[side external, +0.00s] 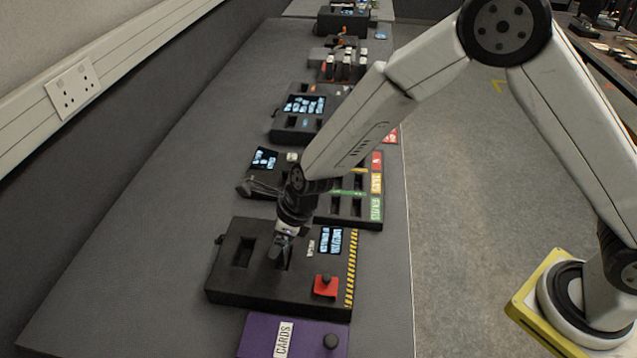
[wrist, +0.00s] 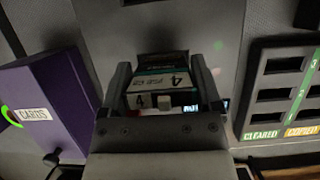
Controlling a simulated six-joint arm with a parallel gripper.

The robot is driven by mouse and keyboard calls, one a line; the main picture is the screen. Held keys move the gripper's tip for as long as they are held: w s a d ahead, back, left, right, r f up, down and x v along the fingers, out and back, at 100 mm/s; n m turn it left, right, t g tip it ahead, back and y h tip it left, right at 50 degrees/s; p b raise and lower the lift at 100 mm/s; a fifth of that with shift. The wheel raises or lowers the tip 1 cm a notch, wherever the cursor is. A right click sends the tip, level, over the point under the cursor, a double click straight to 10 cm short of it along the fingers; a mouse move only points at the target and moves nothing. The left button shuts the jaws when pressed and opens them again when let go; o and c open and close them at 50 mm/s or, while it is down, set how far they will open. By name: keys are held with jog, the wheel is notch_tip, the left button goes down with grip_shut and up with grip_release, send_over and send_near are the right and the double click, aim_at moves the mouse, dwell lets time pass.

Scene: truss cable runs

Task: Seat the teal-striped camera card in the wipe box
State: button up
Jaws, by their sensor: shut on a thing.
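A black box with a hazard-striped edge (side external: 232,280), which I take for the wipe box, lies near the front of the bench. It has two slots, a small screen and a red block with a black knob. My gripper (side external: 281,250) points down at the right-hand slot. In the wrist view my gripper (wrist: 162,88) is shut on the teal-striped card (wrist: 165,82), which has a white label marked 4. The card is between both fingers. Its lower end is hidden, so I cannot tell how deep it sits in the slot. The left slot (side external: 243,251) looks empty.
A purple CARDS box (side external: 258,337) stands in front of the black box. A rack with green, yellow and red labels (side external: 361,207) is behind it, and its CLEARED row (wrist: 265,133) shows in the wrist view. More dark boxes stand farther back. Bench left is clear.

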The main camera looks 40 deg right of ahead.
jog(key=shift+f, duration=1.5)
dwell(2.2)
jog(key=o, duration=1.1)
jog(key=shift+c, duration=0.2)
jog(key=shift+r, duration=3.75)
jog(key=shift+d, duration=0.1)
